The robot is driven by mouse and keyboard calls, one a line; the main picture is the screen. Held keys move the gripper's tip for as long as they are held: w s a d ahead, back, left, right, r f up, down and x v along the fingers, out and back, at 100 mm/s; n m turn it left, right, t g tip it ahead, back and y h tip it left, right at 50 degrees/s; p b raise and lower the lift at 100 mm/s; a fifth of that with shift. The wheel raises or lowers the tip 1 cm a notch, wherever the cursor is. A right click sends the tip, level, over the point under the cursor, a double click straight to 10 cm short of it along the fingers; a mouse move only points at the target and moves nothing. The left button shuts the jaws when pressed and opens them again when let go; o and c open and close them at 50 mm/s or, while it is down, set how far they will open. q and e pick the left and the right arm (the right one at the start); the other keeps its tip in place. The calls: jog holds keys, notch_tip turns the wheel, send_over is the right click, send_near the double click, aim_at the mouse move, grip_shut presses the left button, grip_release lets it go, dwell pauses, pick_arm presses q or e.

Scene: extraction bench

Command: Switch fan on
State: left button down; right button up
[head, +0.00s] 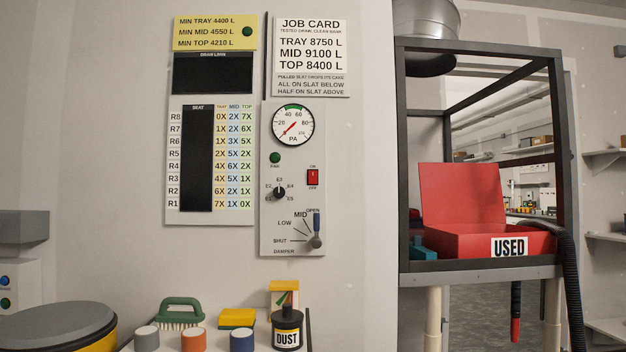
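The control panel (292,215) is on the wall in the middle of the head view. Its red rocker switch (313,177) has small labels above and below that appear to read ON and OFF; I cannot tell which way it is tipped. A dark green fan lamp (275,158) is left of the switch. The PA gauge (293,125) sits above, its red needle pointing to the lower left. The blue-handled damper lever (316,224) points up at OPEN. Neither of my grippers is in view.
A rotary knob (279,192) is left of and below the switch. Below the panel, a bench holds a DUST bottle (287,326), a green brush (180,312), sponges and small jars. A dark frame (403,150) with a red USED box (465,240) stands right.

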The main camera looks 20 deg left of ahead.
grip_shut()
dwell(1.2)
